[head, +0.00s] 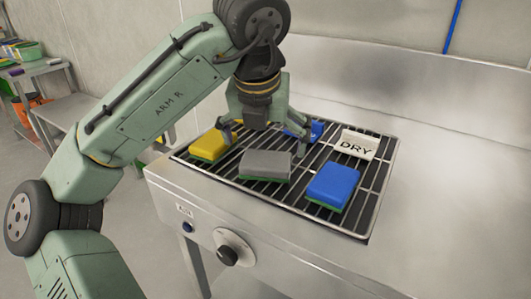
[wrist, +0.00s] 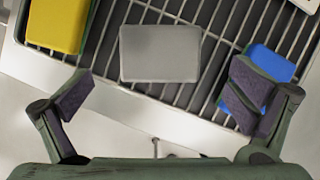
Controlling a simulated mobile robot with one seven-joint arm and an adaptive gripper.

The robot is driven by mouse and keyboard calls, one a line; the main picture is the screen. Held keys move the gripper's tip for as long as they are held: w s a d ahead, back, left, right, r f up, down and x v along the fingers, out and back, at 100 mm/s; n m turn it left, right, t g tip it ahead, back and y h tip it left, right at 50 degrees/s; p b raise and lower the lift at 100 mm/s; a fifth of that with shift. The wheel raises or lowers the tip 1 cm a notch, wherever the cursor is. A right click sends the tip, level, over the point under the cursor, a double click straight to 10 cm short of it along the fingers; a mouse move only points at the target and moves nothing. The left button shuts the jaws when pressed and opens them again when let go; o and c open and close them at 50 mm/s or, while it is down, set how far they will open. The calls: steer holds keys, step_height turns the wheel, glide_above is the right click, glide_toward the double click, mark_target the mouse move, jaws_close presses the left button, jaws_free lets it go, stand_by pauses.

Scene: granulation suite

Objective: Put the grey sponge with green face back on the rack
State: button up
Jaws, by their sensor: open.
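The grey sponge (head: 265,164) lies flat on the wire rack (head: 228,175), grey face up, with a thin green edge showing below it. In the wrist view the grey sponge (wrist: 160,53) lies beyond the fingertips, across the bars of the rack (wrist: 215,85). My gripper (head: 263,147) is over the rack by the sponge's far side, its fingers spread wide. In the wrist view my gripper (wrist: 160,94) is open with nothing between its fingers. Any contact between the fingers and the rack cannot be told.
A yellow sponge (head: 208,145) lies left on the rack and a blue sponge (head: 333,185) at the right front. Another blue sponge (head: 316,130) is partly hidden behind my gripper. The steel top (head: 450,190) right of the rack is clear.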

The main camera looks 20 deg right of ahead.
steer(key=v, duration=0.6)
steer(key=shift+r, duration=0.3)
steer(key=shift+s, duration=0.15)
